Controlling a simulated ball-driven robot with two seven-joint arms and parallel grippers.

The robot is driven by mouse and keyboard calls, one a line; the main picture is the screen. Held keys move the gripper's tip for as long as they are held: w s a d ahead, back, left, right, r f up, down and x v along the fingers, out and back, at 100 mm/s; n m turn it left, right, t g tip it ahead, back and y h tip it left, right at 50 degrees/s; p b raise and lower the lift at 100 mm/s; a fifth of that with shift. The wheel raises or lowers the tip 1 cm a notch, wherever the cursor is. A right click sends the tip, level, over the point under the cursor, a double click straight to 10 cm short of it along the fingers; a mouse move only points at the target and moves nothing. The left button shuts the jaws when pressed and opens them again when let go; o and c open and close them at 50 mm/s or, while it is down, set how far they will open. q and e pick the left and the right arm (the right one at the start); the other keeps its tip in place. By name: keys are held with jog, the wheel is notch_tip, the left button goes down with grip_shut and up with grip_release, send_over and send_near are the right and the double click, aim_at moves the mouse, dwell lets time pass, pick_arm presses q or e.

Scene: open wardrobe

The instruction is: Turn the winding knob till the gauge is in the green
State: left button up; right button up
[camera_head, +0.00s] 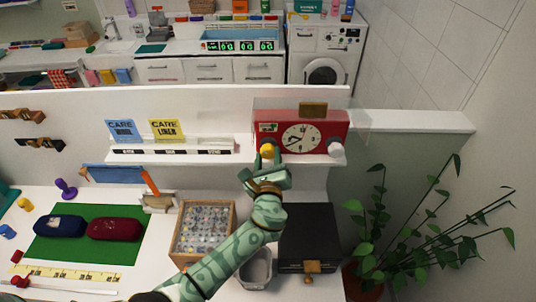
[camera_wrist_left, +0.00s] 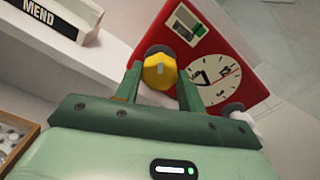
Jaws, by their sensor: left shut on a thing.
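A red clock box (camera_head: 335,135) stands on the white shelf, with a white clock face on its front. A yellow winding knob (camera_head: 267,149) sits at its lower left; it also shows in the left wrist view (camera_wrist_left: 160,72). Above the knob is a small gauge window (camera_wrist_left: 183,23) with a green patch and a dark part; I cannot read its pointer. It also shows in the head view (camera_head: 268,127). My left gripper (camera_head: 268,158) is shut on the knob, one finger on each side. My right gripper is not in view.
A white round knob (camera_head: 336,150) is at the box's lower right. Below are a wooden box of small items (camera_head: 204,232), a grey bin (camera_head: 256,268) and a black case (camera_head: 307,235). A plant (camera_head: 385,235) stands at right. CARE cards (camera_head: 166,130) stand left on the shelf.

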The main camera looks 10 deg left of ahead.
pick_arm(q)
jog(key=m+p, duration=0.1)
jog(key=m, duration=0.2)
jog(key=shift+r+m+p, duration=0.15)
jog(key=shift+m+p, duration=0.85)
jog(key=shift+m, duration=1)
jog(key=o, duration=1)
jog(key=b+v, duration=0.2)
jog(key=v, duration=1.4)
jog(key=shift+s+a, duration=0.1)
jog(key=shift+s, duration=0.05)
